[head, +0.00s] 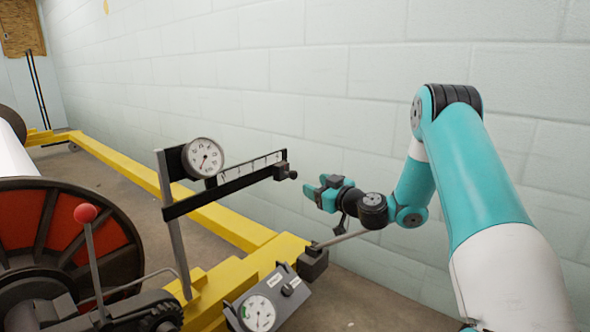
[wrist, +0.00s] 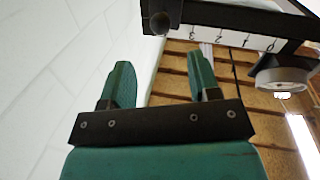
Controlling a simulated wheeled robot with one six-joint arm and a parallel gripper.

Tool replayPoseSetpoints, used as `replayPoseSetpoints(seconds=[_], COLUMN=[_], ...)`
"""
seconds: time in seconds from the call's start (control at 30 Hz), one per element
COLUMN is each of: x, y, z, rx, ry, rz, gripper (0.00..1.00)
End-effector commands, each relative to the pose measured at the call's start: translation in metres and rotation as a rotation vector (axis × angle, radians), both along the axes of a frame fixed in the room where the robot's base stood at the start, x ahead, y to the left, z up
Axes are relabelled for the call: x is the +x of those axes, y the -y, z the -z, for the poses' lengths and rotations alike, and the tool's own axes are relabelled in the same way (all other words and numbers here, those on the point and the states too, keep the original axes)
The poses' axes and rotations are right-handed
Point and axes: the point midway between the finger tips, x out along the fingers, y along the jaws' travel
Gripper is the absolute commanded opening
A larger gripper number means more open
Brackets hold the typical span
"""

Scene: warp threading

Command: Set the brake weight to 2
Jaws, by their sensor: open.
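The brake weight (head: 281,171) is a small dark block with a round knob (head: 293,174), at the right end of a black arm with a white scale (head: 250,167). In the wrist view the scale (wrist: 230,38) reads 3, 2, 1, 0 from left to right. The weight's dark block and knob (wrist: 160,22) are left of the 3, at the end away from 0. My gripper (head: 322,190) is open and empty, a little right of the weight and apart from it. In the wrist view its fingers (wrist: 160,78) point toward the weight with a gap between.
A round dial gauge (head: 203,158) is at the scale's left end. Below are a yellow frame (head: 215,215), a control box with another dial (head: 262,310), and a red-knobbed lever (head: 86,214) by a large reel (head: 65,235). A pale block wall (head: 300,60) stands close behind my arm.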

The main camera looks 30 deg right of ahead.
Motion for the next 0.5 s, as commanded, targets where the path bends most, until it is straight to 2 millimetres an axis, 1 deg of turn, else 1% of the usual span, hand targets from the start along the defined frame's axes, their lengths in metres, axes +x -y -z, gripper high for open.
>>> replayPoseSetpoints(seconds=[0.03, 0.1, 0.3, 0.4, 0.5], x=[0.013, 0.029, 0.07, 0.085, 0.095], y=[-0.004, -0.006, -0.013, -0.015, -0.016], z=[-0.001, -0.001, 0.0, 0.001, 0.001], rx=[-0.005, -0.004, -0.004, -0.003, -0.002], ry=[0.005, 0.005, 0.003, 0.003, 0.002], rz=[-0.005, -0.005, -0.005, -0.004, -0.002], gripper=[0.56, 0.56, 0.56, 0.56, 0.56])
